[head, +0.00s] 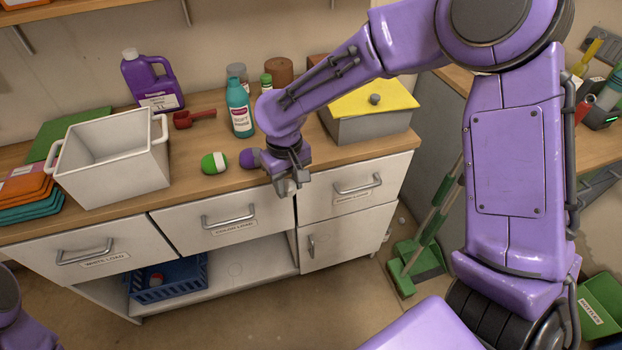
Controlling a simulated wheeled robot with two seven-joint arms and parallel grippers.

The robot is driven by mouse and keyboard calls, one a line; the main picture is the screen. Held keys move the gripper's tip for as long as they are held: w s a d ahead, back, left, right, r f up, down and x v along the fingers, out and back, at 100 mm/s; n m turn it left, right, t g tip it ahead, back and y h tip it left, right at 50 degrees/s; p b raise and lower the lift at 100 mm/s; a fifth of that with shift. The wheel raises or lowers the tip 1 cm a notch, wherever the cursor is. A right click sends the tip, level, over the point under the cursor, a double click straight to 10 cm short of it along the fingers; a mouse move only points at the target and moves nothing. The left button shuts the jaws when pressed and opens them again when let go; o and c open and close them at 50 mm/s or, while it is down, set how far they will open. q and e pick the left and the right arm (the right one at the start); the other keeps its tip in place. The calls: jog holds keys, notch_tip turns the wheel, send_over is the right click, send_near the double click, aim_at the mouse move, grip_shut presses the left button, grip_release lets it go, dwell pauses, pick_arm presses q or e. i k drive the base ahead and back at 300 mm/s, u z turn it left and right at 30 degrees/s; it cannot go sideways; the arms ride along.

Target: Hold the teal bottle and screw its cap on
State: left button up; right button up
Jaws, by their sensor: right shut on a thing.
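The teal bottle (241,112) stands upright on the wooden counter, with a white and red label facing me. I cannot tell whether a cap is on its top. My right gripper (290,186) is in front of the counter's front edge, above the drawer fronts, to the right of and nearer than the bottle, and apart from it. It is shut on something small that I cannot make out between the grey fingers. I cannot pick out a loose cap. Part of my left arm shows at the lower left corner, but its gripper is outside the view.
A green and white rounded thing (214,162) and a purple one (249,158) lie near the counter's front edge. A purple jug (153,82), red scoop (194,118) and white bin (115,160) stand left. A grey box with a yellow lid (370,104) is right.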

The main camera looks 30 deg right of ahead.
aim_at(237, 100)
jog(key=k, duration=0.5)
jog(key=u, duration=0.25)
jog(key=i, duration=0.65)
jog(key=z, duration=0.8)
jog(key=i, duration=0.4)
jog(key=z, duration=0.4)
